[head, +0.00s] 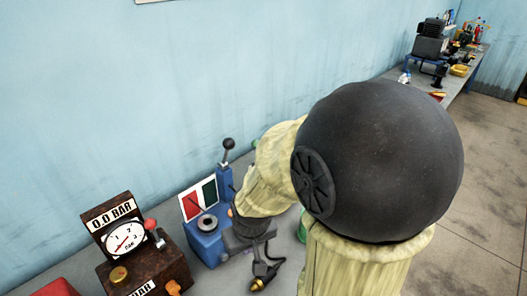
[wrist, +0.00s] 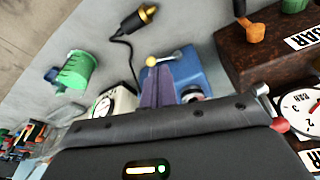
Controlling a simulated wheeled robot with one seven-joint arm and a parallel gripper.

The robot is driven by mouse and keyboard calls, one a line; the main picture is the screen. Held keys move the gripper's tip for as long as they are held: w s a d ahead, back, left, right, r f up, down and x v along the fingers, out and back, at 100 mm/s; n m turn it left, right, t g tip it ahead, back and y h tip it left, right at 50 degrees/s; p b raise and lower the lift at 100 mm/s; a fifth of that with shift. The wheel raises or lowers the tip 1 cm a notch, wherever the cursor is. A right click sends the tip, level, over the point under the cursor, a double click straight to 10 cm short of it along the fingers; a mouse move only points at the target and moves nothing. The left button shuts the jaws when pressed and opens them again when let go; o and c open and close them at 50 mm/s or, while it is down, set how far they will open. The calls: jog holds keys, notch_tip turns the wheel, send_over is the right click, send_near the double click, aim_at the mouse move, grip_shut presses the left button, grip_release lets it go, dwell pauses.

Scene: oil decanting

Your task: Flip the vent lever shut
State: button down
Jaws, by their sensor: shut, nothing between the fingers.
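A brown gauge box (head: 165,262) stands at the lower left of the head view, its dial under a "0.0 BAR" label. A lever with a red knob (head: 150,225) is on its right side, and an orange lever (head: 173,287) sits lower. Which one is the vent lever is not marked. In the wrist view the orange lever (wrist: 250,30) and the red knob (wrist: 280,125) show at the right. My gripper (wrist: 158,78) is shut and empty, in front of a blue device (wrist: 210,72), apart from both levers. Its fingertips are hard to make out in the head view.
The blue device carries a black-ball lever (head: 228,143) and a red-and-green card (head: 198,198). A black cable with a brass end (wrist: 148,12) and a green container (wrist: 76,70) lie nearby. Another bench with tools (head: 450,50) stands far right.

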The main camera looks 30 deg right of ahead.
jog(key=w+d+f+n+t+p, duration=0.1)
jog(key=w+d+n+t+p, duration=0.45)
jog(key=w+d+n, duration=0.75)
jog(key=d+r+n+t+y+p, duration=0.2)
jog(key=d+r+n+t, duration=0.3)
jog(key=t, duration=0.5)
jog(key=shift+s+d+r+n+y, duration=0.2)
jog(key=shift+s+d+n+y, duration=0.25)
jog(key=shift+d+n, duration=0.2)
jog(key=shift+w, duration=0.1)
jog(key=w+p, duration=0.2)
jog(key=w, duration=0.2)
jog(key=w+a+p, duration=0.1)
jog(key=w+p, duration=0.2)
jog(key=w, duration=0.2)
jog(key=w+a+p, duration=0.1)
jog(key=w+p, duration=0.1)
jog(key=w, duration=0.2)
jog(key=shift+w+a+r+p, duration=0.15)
jog(key=shift+w+r+p, duration=0.15)
jog(key=shift+w, duration=0.1)
